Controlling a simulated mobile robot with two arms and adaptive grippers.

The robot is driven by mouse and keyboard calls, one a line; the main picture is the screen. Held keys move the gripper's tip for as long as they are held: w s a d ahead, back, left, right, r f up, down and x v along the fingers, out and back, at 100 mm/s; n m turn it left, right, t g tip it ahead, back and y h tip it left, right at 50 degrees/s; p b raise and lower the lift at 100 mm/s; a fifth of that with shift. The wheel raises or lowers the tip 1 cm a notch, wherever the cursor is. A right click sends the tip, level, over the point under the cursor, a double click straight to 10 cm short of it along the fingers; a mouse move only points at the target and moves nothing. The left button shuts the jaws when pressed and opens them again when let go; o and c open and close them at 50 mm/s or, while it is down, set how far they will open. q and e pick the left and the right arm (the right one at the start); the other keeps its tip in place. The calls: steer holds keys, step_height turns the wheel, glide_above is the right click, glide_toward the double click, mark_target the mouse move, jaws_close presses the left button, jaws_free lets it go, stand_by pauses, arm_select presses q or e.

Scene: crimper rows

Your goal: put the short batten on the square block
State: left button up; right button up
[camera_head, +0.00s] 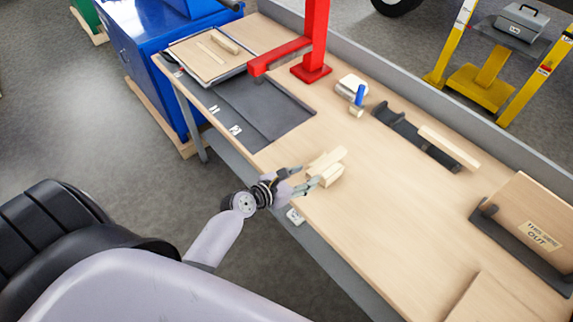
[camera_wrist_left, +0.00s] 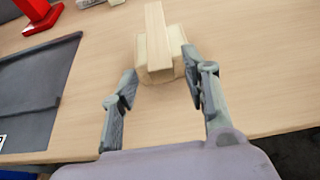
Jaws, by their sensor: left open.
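The short batten (camera_head: 328,160), a pale wooden strip, lies across the top of the square block (camera_head: 331,179) near the table's front edge. In the left wrist view the batten (camera_wrist_left: 157,32) points away from me and appears to rest on the block (camera_wrist_left: 161,74), with the block showing on both sides of it. My left gripper (camera_head: 304,178) is open at the near side of the block. In the left wrist view its fingers (camera_wrist_left: 159,68) are spread either side of the block, with no grip on it. My right gripper does not show.
A red stand (camera_head: 312,65) rises at the back. Behind the block are a blue-topped item (camera_head: 359,96) and a dark rack (camera_head: 404,126) with a longer wooden strip (camera_head: 448,148). A dark mat (camera_head: 262,110) lies left. A labelled board (camera_head: 530,215) stands right.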

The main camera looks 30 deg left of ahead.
arm_select(q)
steer(key=b+v, duration=0.1)
steer(key=v, duration=0.9)
steer(key=shift+s, duration=0.1)
steer(key=s+f+m+g+y, duration=0.1)
steer(key=s+f+m+g, duration=0.35)
steer(key=f, duration=0.95)
steer(key=s+f+m+g+y, duration=0.15)
steer(key=s+f+m, duration=0.35)
steer(key=f+m, duration=0.6)
steer(key=s+f+m+g+y, duration=0.1)
steer(key=s+f+m+g, duration=0.1)
steer(key=s+f+m, duration=0.7)
steer(key=s+f+m+g+y, duration=0.1)
steer(key=s+f+m+g, duration=0.2)
steer(key=s+f+m, duration=0.6)
steer(key=s+m, duration=0.1)
steer(key=s, duration=0.5)
steer(key=shift+f+g, duration=0.2)
steer(key=shift+g, duration=0.1)
steer(key=shift+d, duration=0.1)
step_height(320, 180, down, 7)
steer(key=b, duration=0.7)
